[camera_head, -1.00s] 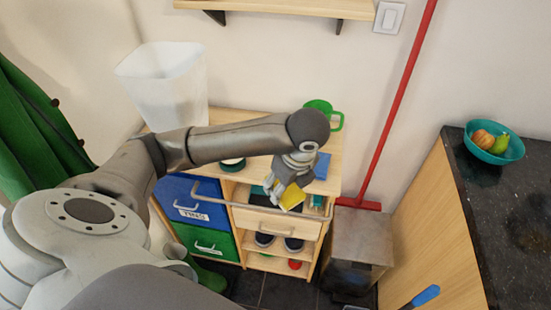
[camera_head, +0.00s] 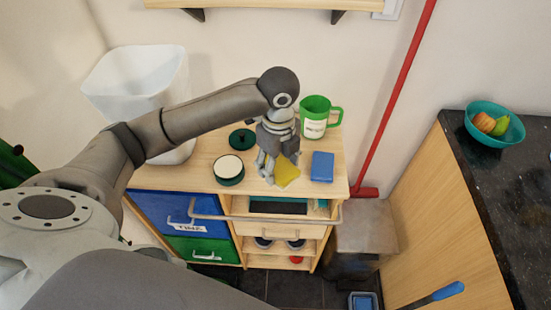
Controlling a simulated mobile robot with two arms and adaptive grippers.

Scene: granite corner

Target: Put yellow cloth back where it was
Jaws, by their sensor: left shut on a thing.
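The yellow cloth (camera_head: 287,172) is at the fingertips of my left gripper (camera_head: 270,176), which is shut on it. The gripper points down over the wooden cabinet top (camera_head: 205,178), near its front edge. The cloth is low, at or just above the top; I cannot tell whether it touches. Part of it is hidden by the fingers. A blue block-shaped item (camera_head: 322,166) lies just to its right, apart from it. My right gripper is not in view.
A green and white jug (camera_head: 314,118) stands behind the cloth. A round tin (camera_head: 228,170) and a dark green lid (camera_head: 242,139) are to the left. A white bin (camera_head: 125,88) stands further left. A rail (camera_head: 225,217) runs along the cabinet front, above drawers and shelves.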

